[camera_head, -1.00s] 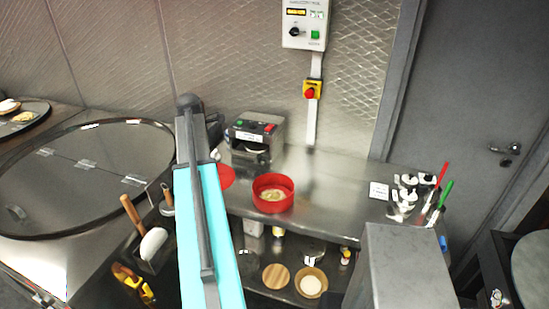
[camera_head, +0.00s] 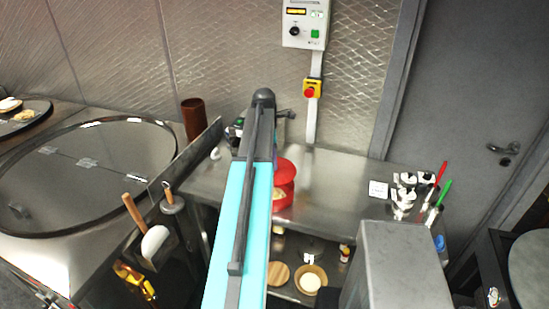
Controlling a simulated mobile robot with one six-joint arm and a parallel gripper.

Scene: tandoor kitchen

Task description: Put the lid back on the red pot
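The red pot (camera_head: 284,198) stands on the steel counter, its left part hidden behind my arm. Some pale contents show inside it near the arm's edge. The red lid (camera_head: 286,172) shows just right of my arm, over the back of the pot. It looks raised above the pot rather than seated, since the inside still shows below it; its left part is hidden. My turquoise arm crosses the middle of the view and hides my gripper, so its fingers and their hold on the lid cannot be seen.
The steel counter (camera_head: 335,185) is clear right of the pot, up to the white card (camera_head: 378,190) and utensil containers. A grey box-shaped block (camera_head: 393,265) stands at the front. A brown cylinder (camera_head: 193,118) stands left; a lower shelf holds bowls.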

